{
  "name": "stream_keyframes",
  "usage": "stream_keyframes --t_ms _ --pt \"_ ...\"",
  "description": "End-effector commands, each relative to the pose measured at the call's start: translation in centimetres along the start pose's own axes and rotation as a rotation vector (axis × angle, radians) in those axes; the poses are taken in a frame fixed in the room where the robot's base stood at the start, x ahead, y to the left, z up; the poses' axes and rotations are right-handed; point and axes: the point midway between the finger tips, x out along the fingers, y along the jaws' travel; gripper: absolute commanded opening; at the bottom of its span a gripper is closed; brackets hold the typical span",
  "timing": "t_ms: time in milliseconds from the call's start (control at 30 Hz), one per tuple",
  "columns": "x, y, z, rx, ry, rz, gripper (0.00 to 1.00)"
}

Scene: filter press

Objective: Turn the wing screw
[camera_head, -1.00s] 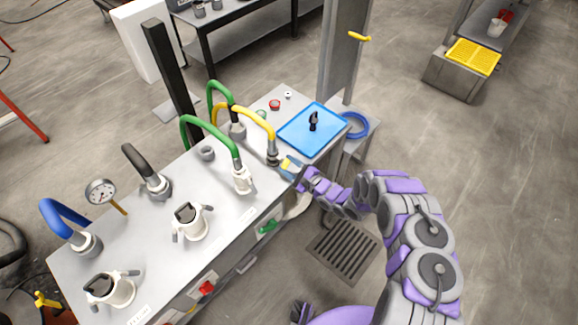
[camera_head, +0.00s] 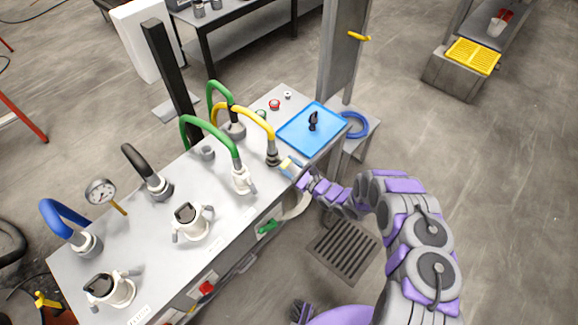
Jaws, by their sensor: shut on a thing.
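My gripper (camera_head: 289,167) is at the near side of the dark coupling (camera_head: 273,158) at the foot of the yellow hose (camera_head: 262,117), on the right part of the grey bench. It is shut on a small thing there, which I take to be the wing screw. The screw is mostly hidden by the jaws and too small to make out. A pale yellow patch shows at the fingertips, beside the coupling. My arm reaches in from the lower right.
A blue tray (camera_head: 296,139) with a black object (camera_head: 313,121) lies just behind my gripper. Green hoses (camera_head: 209,130) arch to the left. White fittings (camera_head: 192,222) and a gauge (camera_head: 100,192) stand further left.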

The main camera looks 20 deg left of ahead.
Motion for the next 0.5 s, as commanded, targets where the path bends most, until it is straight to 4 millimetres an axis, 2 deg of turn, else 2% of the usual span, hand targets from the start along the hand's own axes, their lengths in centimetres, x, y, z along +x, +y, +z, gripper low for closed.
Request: stream_keyframes --t_ms 333,367,500 --pt "-0.15 0.08 -0.35 0.006 0.008 -0.001 0.18" --pt "-0.15 0.08 -0.35 0.006 0.008 -0.001 0.50" --pt "-0.13 0.10 -0.20 0.004 0.006 -0.001 0.63"
